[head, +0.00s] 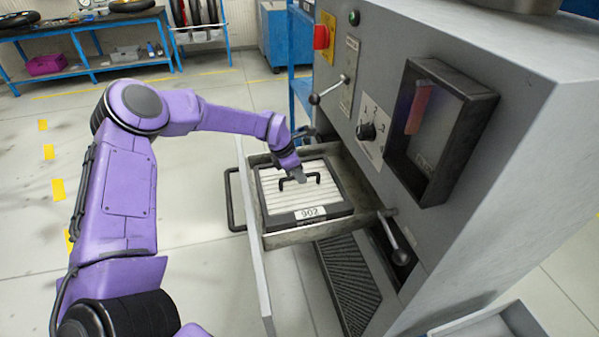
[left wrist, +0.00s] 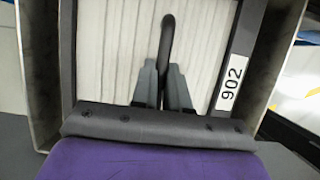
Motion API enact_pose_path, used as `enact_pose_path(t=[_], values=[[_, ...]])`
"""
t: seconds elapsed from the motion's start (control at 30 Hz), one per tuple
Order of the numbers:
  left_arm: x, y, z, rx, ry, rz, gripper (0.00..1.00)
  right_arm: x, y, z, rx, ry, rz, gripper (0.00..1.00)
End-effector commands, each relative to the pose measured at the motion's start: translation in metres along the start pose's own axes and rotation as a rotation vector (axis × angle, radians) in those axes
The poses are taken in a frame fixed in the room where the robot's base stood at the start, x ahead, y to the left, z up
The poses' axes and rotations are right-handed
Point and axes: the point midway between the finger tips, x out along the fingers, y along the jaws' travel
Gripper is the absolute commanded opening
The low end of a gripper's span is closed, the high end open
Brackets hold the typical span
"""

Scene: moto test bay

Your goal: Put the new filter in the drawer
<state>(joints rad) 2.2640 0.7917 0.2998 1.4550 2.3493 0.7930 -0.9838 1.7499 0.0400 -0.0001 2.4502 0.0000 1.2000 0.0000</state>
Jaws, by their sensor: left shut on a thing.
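The filter (head: 271,192) is a flat square panel with white pleats, a dark frame and a label reading 902. It lies inside the open drawer (head: 292,237), within its walls; I cannot tell whether it rests fully on the bottom. My left gripper (head: 299,178) reaches down over the filter and is shut on its black handle. In the left wrist view, the fingers (left wrist: 162,88) close on the handle (left wrist: 167,38) from both sides, with the white pleats (left wrist: 115,45) behind. My right gripper is not in view.
The grey machine (head: 480,170) stands right of the drawer, with a lever (head: 329,90), a knob (head: 367,131), a framed window (head: 438,130) and a lower lever (head: 394,232). A dark grille (head: 347,284) is below. Blue benches stand at the back. The floor at left is clear.

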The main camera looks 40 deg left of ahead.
Motion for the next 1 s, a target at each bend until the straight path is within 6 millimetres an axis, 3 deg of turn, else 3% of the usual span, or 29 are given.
enact_pose_path(t=[0.3,0.33,0.4,0.77,1.0], values=[[0.003,0.000,0.000,0.001,-0.003,0.001,0.00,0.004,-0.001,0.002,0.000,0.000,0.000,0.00],[0.002,0.000,-0.001,0.001,-0.001,0.000,0.24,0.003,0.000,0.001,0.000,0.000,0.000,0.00],[0.002,0.000,-0.001,0.001,-0.001,0.000,0.40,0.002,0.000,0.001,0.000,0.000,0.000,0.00],[-0.006,0.001,0.001,0.001,-0.003,0.001,0.40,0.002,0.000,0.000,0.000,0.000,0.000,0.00],[-0.063,0.000,0.001,0.000,-0.008,0.004,0.40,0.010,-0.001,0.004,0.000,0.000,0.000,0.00]])
